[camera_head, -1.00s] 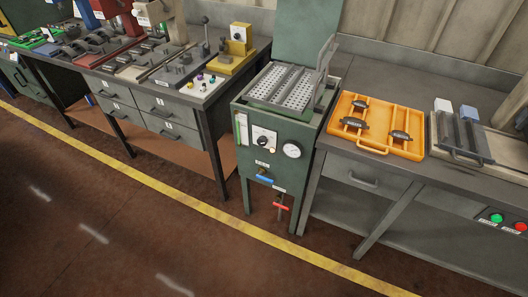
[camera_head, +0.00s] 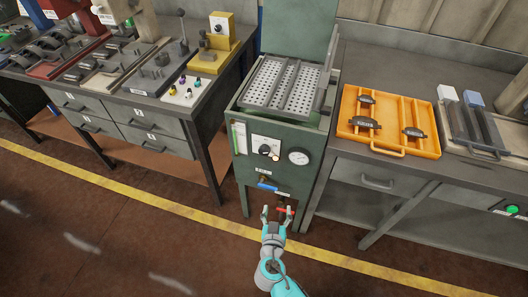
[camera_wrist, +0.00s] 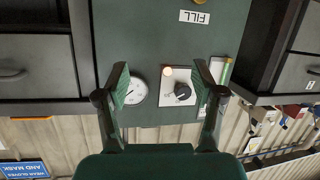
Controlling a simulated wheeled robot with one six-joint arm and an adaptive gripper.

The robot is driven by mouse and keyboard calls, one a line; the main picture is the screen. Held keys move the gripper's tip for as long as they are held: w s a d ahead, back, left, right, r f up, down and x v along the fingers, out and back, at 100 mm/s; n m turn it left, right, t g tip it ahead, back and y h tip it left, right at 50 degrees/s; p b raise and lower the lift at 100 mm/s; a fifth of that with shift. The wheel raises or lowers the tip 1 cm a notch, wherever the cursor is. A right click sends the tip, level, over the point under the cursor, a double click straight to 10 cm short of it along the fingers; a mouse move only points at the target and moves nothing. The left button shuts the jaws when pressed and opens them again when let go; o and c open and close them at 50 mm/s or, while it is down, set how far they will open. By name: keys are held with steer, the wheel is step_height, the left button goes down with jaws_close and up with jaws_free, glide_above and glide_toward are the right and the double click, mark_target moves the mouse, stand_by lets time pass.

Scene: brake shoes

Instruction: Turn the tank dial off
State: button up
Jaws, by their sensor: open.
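The green tank (camera_head: 255,177) stands between two benches. Its dial (camera_head: 265,150) is a black knob on a white plate on the front panel, left of a round white gauge (camera_head: 299,157). The wrist view is upside down and shows the dial (camera_wrist: 182,91) right of the gauge (camera_wrist: 135,91), with a small lit lamp beside it. My gripper (camera_head: 276,211) is open and empty, in front of the tank and below the dial in the head view. In the wrist view, the dial lies between my spread fingers (camera_wrist: 161,78), apart from them. The dial's exact setting is too small to read.
A blue valve handle (camera_head: 267,187) and a red one (camera_head: 284,210) are low on the tank front, near my gripper. A perforated rack (camera_head: 283,85) is in the tank's open top. An orange tray (camera_head: 348,104) sits on the right bench. The floor in front is clear.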

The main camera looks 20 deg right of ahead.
mark_target(263, 153)
steer(key=w+a+r+m+t+h, duration=0.1)
steer(key=w+a+r+m+h, duration=0.35)
steer(key=w+r, duration=0.55)
steer(key=shift+n, duration=0.25)
steer(key=x, duration=1)
steer(key=shift+w+a+f, duration=0.1)
steer(key=shift+w+f, duration=0.05)
steer(key=shift+w, duration=0.4)
steer(key=shift+c, duration=0.2)
steer(key=c, duration=1.1)
